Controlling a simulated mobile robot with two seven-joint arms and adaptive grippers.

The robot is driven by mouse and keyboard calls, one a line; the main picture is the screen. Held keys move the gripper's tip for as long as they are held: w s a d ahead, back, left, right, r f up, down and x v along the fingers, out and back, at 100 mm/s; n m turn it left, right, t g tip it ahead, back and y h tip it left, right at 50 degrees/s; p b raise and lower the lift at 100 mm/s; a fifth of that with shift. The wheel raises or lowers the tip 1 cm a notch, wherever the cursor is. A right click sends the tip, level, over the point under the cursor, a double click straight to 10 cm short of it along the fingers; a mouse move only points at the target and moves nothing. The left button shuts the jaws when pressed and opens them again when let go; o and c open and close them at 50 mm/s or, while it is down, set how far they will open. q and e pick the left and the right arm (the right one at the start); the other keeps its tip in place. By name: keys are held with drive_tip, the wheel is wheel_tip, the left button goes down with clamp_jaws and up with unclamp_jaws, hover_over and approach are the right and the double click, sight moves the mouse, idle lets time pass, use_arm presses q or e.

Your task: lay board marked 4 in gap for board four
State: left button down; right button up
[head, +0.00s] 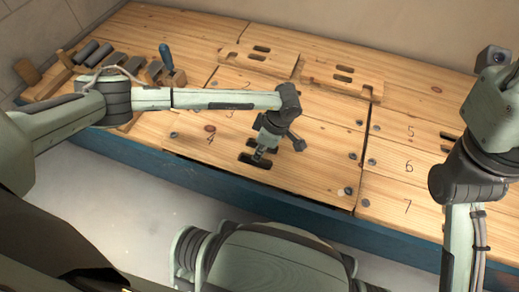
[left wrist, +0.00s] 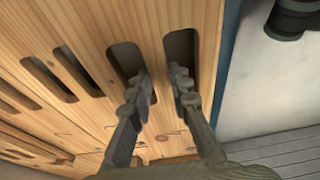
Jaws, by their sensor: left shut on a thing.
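The board marked 4 (head: 300,180) is a pale pine plank at the front of the bench, with two dark hand slots. Its front edge runs along the blue bench side, with a dark line under it. I cannot tell whether it sits fully flush in its gap. My left gripper (head: 260,153) is over the slots and shut on the board's bar. In the left wrist view, the two fingers (left wrist: 163,80) reach into the two slots, one on each side of the wooden bar (left wrist: 155,55). My right gripper is not in view; only my right arm shows.
Boards marked 5, 6 and 7 (head: 390,205) lie to the right, beyond a dark seam. Wooden blocks, grey cylinders and a blue-handled tool (head: 165,58) are at the back left. Several round fixings dot the boards.

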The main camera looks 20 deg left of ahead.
use_arm(q)
drive_tip(key=shift+f+b, duration=0.7)
drive_tip(key=shift+f, duration=0.15)
drive_tip(key=shift+f, duration=0.15)
drive_tip(key=shift+f+b, duration=0.35)
drive_tip(key=shift+f, duration=0.25)
drive_tip(key=shift+f, duration=0.1)
idle(0.5)
drive_tip(key=c, duration=1.4)
unclamp_jaws()
drive_tip(key=shift+o, duration=0.3)
drive_tip(key=shift+f, duration=0.1)
